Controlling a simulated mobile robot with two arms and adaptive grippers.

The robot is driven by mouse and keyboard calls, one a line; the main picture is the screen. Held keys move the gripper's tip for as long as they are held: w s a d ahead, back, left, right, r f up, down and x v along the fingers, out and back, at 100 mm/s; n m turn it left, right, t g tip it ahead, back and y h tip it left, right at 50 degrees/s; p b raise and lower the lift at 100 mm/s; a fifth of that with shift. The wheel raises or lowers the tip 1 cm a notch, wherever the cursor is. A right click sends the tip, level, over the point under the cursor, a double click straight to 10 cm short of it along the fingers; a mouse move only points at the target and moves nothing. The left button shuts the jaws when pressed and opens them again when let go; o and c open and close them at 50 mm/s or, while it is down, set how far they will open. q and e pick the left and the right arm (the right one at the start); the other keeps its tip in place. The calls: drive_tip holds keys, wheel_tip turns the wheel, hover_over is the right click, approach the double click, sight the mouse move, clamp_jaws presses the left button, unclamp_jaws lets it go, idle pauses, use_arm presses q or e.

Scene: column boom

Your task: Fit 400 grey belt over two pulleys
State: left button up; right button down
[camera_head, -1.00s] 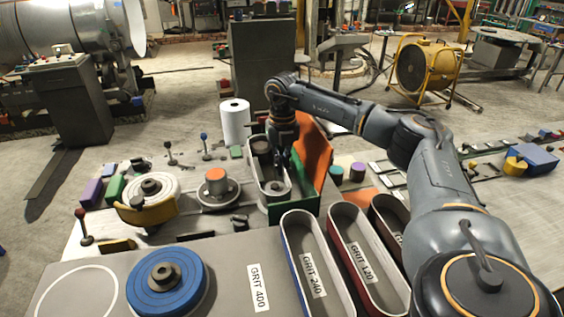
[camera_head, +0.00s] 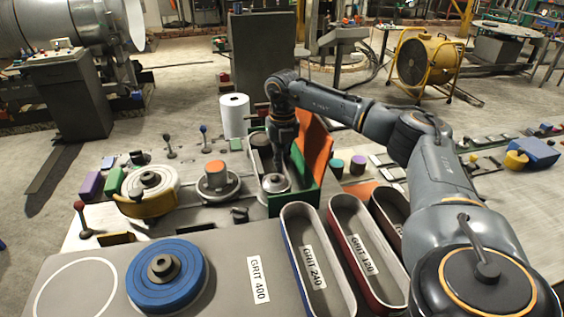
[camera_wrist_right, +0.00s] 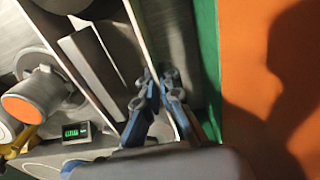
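The two pulleys stand in a green-sided housing: the near pulley (camera_head: 275,183) and the far pulley (camera_head: 260,141). The grey belt (camera_wrist_right: 133,22) runs as a thin upright band between my right fingertips in the right wrist view. In the head view it sits low around the pulleys, largely hidden by my gripper and the housing; I cannot tell how fully it is seated. My right gripper (camera_wrist_right: 156,78) points down at the belt's right run and appears shut on it; it also shows in the head view (camera_head: 283,165). My left gripper is not in view.
An orange panel (camera_head: 316,140) and green wall (camera_head: 300,165) rise close to the right of my gripper. Belts labelled GRIT 240 (camera_head: 291,232) and GRIT 120 (camera_head: 342,222) stand in front. A blue wheel (camera_head: 140,285) lies left of the bare GRIT 400 label (camera_head: 259,280).

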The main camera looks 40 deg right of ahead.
drive_tip(key=shift+f, duration=0.15)
drive_tip(key=c, duration=1.4)
unclamp_jaws()
drive_tip(key=shift+c, duration=0.2)
drive_tip(key=shift+o, duration=0.2)
drive_tip(key=o, duration=0.4)
drive_tip(key=shift+c, duration=0.2)
drive_tip(key=shift+r+p, duration=3.25)
drive_tip(key=shift+r, duration=0.55)
